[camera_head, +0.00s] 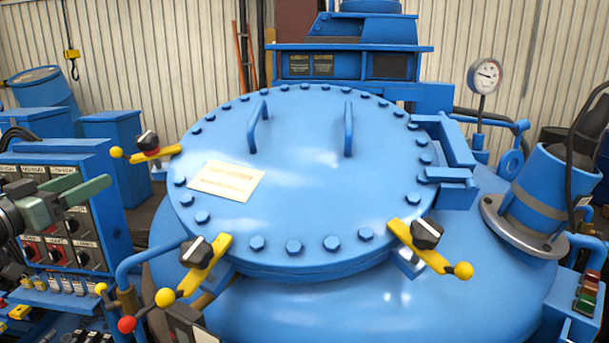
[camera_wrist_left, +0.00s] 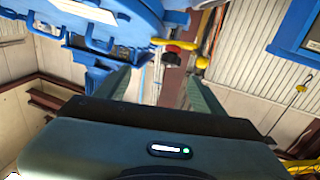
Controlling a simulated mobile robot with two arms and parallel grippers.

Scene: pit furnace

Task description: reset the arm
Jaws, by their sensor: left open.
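My left gripper (camera_head: 90,190) comes in at the left edge of the head view, in front of a blue control panel (camera_head: 88,228). Its green fingers also show in the left wrist view (camera_wrist_left: 160,82), apart with nothing held between them. The blue furnace lid (camera_head: 310,190) is closed and lies to the right of the gripper, clear of it. Yellow clamp handles with black knobs sit around the lid's rim, one of them at the front left (camera_head: 205,262). My right gripper is not in view.
A pressure gauge (camera_head: 485,76) stands behind the lid on the right. A blue cylinder (camera_head: 550,195) rises from the vessel at the right. Levers with red and yellow balls (camera_head: 127,324) stick up at the front left. A corrugated wall (camera_head: 150,60) closes the back.

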